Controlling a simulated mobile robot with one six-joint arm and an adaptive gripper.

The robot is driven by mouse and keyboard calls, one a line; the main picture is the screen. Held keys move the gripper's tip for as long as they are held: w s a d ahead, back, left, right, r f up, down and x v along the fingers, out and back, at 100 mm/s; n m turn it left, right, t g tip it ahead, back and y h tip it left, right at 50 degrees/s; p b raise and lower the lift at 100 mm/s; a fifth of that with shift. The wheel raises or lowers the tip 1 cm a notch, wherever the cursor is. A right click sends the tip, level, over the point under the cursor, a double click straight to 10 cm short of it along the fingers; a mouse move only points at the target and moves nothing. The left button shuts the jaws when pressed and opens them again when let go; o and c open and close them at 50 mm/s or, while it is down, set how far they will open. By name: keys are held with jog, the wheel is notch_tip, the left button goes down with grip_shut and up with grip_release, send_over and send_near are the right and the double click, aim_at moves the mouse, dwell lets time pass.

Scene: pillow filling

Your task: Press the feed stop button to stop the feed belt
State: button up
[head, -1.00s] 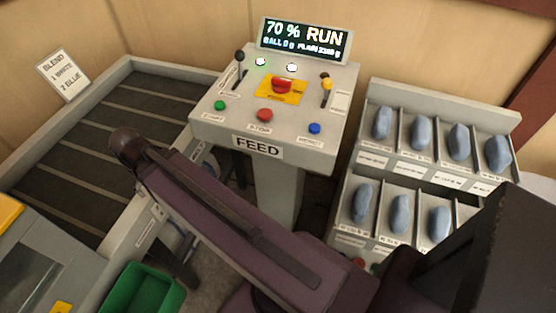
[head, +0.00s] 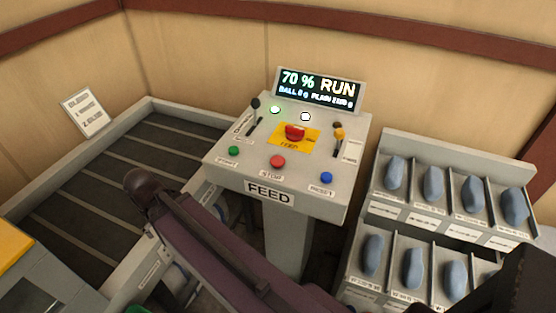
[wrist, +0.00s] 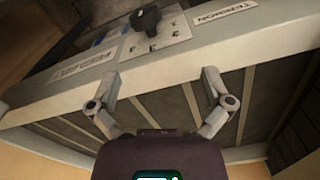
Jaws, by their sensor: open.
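The FEED panel (head: 268,193) stands in the middle of the head view. Its red stop button (head: 277,161) is in the front row, between a green button (head: 234,150) and a blue button (head: 326,177). The display (head: 318,90) reads 70 % RUN. The feed belt (head: 110,180) lies at the left. In the wrist view my gripper (wrist: 161,77) is open and empty, its two fingers spread in front of a pale machine frame (wrist: 180,65). The stop button is not seen in the wrist view.
A red mushroom button (head: 295,132) sits on a yellow plate behind the front row, with levers on both sides. A rack of blue-grey pieces (head: 432,183) stands right of the panel. In the wrist view a black knob (wrist: 147,18) sits on the frame beyond the fingers.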

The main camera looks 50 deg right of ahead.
grip_shut()
dwell(1.4)
